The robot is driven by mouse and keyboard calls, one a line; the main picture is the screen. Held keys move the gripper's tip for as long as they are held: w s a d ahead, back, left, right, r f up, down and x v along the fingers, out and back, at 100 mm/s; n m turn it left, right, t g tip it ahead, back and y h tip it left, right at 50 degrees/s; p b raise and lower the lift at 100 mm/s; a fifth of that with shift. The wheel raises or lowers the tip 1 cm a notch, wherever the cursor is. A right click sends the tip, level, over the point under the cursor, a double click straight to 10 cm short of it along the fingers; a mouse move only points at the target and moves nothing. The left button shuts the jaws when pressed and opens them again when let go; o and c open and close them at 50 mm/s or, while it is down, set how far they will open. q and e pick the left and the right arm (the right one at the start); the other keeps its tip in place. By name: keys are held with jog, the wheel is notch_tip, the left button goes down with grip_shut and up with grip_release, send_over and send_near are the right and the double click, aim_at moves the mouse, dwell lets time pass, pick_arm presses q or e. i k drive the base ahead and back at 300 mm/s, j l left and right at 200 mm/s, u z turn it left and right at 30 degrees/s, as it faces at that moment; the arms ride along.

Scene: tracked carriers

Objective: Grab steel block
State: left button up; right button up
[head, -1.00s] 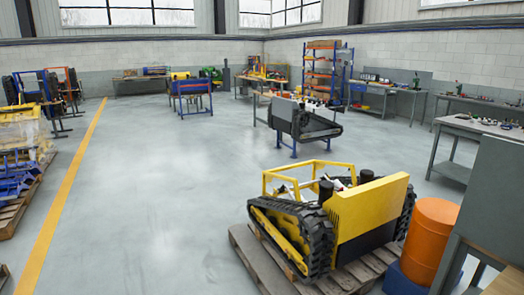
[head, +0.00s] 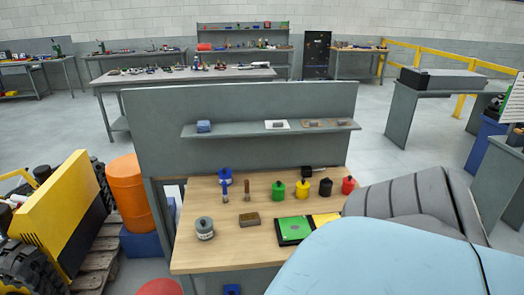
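Several small blocks stand on the grey shelf above the wooden workbench in the head view. A blue block (head: 204,126) is at the shelf's left. A brown block (head: 249,219) lies on the benchtop. I cannot tell for sure which one is steel. Neither gripper shows in the view.
The wooden benchtop (head: 222,255) holds a grey canister (head: 204,228), green, yellow, black and red weights (head: 303,190), and a green-and-yellow tray (head: 294,230). A grey back panel (head: 240,100) carries the shelf. An orange barrel (head: 130,190) and yellow tracked carrier (head: 55,215) stand left.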

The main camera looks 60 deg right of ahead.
aim_at(253, 218)
jog(key=z, duration=1.9)
jog(key=i+j+z, duration=0.15)
jog(key=j, duration=0.4)
jog(key=i+j+z, duration=0.15)
jog(key=j, duration=0.4)
jog(key=j+z, duration=0.15)
jog(key=j, duration=0.4)
